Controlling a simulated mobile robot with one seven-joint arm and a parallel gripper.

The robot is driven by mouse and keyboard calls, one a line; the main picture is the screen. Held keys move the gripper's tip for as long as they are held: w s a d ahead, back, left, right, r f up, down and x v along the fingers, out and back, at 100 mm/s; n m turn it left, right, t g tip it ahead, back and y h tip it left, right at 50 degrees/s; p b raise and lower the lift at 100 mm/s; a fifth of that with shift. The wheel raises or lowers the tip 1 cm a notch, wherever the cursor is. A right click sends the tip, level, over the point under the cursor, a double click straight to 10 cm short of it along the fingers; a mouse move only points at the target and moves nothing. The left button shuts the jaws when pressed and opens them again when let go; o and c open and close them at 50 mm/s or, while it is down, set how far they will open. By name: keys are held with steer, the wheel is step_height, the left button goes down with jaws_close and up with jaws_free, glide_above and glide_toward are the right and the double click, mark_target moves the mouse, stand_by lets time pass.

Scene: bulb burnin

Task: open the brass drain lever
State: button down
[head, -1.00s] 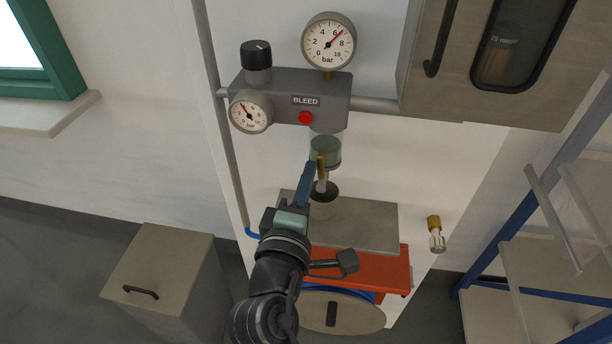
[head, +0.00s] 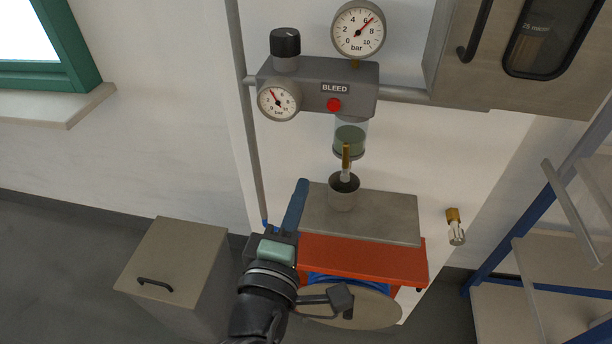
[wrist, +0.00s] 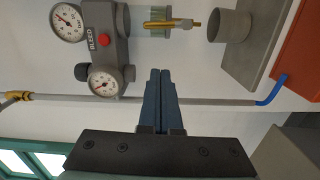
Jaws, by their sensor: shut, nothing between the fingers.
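The brass drain lever (head: 346,157) hangs under the clear bowl (head: 350,138) with green liquid, below the grey regulator block. A grey cup (head: 343,194) stands on the shelf right beneath the lever. My gripper (head: 301,184) is shut and empty, left of the cup and apart from the lever. In the wrist view my gripper's blue fingers (wrist: 159,75) are together and point at the wall near the pipe.
The grey shelf (head: 385,219) sits above a red ledge (head: 350,258). A pipe (head: 252,150) runs down the wall left of the regulator (head: 318,88). A cabinet (head: 455,75) is at upper right, and a brass fitting (head: 455,226) hangs right of the shelf. A bin (head: 175,262) stands at lower left.

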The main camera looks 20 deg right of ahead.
steer(key=v, duration=0.3)
steer(key=shift+s+a, duration=0.25)
steer(key=w+a+r+m+t+y+p, duration=0.1)
steer(key=a+r+m+t+p, duration=0.1)
steer(key=r, duration=0.6)
steer(key=w+a+r+m+t+y+p, duration=0.1)
steer(key=w+a+r+m+t+y, duration=0.15)
steer(key=r, duration=0.65)
steer(key=w+a+r+m+t+y+p, duration=0.1)
steer(key=r+m+t+p, duration=0.15)
steer(key=r, duration=0.55)
steer(key=s+a+r+m+t+y, duration=0.1)
steer(key=s+a+r+t+y, duration=0.1)
steer(key=r, duration=0.5)
steer(key=s+a+r+m+t+y+p, duration=0.1)
steer(key=s+a+r+t+y, duration=0.1)
steer(key=r, duration=0.5)
steer(key=s+a+r+m+t+y+p, duration=0.1)
steer(key=s+r, duration=0.3)
steer(key=r, duration=0.4)
steer(key=shift+a+t+y, duration=0.5)
steer(key=shift+y, duration=0.15)
